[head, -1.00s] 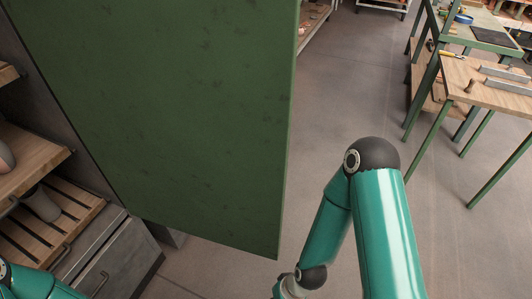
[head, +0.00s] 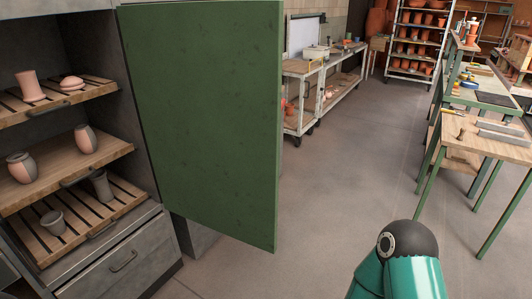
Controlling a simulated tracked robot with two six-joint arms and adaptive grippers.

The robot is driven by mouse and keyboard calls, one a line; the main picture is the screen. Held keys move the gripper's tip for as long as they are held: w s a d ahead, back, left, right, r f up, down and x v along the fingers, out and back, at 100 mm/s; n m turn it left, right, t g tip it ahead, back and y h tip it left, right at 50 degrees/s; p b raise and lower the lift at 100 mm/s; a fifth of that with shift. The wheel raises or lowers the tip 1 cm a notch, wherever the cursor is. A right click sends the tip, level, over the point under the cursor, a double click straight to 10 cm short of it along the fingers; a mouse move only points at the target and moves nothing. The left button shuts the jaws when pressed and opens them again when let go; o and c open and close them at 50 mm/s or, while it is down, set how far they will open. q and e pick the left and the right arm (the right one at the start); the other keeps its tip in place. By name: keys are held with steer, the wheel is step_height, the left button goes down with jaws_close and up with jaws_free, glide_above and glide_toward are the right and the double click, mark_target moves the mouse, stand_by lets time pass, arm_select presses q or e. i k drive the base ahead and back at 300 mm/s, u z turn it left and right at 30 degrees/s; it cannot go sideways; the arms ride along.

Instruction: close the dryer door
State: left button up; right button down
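The dryer door (head: 205,115) is a large flat green panel in the head view. It stands wide open, jutting out from the right side of the grey dryer (head: 110,20). The dryer's inside shows at the left, with wooden slatted shelves (head: 70,153) holding pinkish and grey pots. No handle shows on the visible face of the door. My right arm shows at the lower right, apart from the door in the picture. Its gripper is out of view below the frame. My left gripper is not in view.
A grey drawer (head: 120,265) with a handle sits under the shelves. Green-legged workbenches (head: 487,143) stand at the right. A white wheeled bench (head: 300,105) and a pot rack (head: 420,35) stand farther back. The floor (head: 340,180) between is clear.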

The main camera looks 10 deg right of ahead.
mark_target(205, 75)
steer(key=u, duration=0.05)
steer(key=i, duration=0.85)
steer(key=u, duration=0.1)
